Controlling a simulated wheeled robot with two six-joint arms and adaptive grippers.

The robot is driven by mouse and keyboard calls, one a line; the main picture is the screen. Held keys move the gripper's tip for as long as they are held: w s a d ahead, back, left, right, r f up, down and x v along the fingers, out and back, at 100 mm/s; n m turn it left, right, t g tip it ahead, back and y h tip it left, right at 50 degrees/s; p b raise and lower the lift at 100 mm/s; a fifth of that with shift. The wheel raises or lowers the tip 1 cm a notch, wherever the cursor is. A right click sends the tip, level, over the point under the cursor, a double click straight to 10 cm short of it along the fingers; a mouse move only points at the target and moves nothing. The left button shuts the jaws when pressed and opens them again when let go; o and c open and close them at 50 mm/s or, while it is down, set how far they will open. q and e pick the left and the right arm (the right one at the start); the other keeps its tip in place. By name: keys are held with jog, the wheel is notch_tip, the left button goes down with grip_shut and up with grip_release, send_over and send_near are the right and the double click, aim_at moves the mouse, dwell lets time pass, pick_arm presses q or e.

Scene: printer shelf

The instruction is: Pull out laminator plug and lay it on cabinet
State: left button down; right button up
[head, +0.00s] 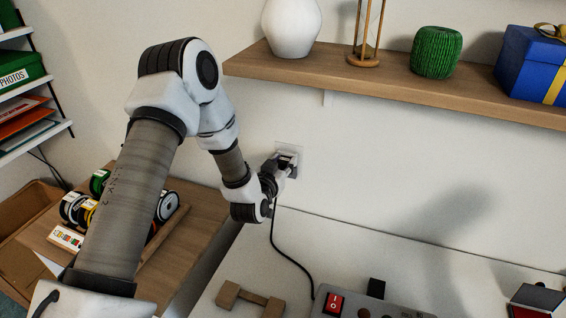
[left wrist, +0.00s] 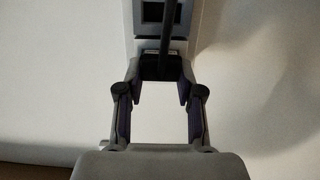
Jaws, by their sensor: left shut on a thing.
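The black laminator plug (left wrist: 154,66) is between the fingers of my left gripper (head: 283,166) at the wall socket (head: 297,150). In the left wrist view, my left gripper (left wrist: 160,90) is shut on the plug, with a finger at each side. The plug is at the socket plate; I cannot tell how deep it sits. Its black cord (head: 277,238) hangs down to a grey unit with a red switch (head: 333,303), apparently the laminator. The white cabinet top (head: 345,253) lies below the socket. My right gripper is not in view.
A wooden shelf (head: 400,88) above holds a white vase (head: 291,28), an hourglass, green twine and a blue gift box (head: 532,66). A wooden holder (head: 250,300) stands at the cabinet's front. Spools lie on a wooden surface at left. The cabinet's middle is clear.

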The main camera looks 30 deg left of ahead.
aim_at(282, 165)
pick_arm(q)
jog(key=shift+s+d, duration=0.1)
jog(key=shift+s, duration=0.35)
jog(key=shift+f+v, duration=0.2)
jog(key=shift+v, duration=1.15)
jog(key=shift+r, duration=0.1)
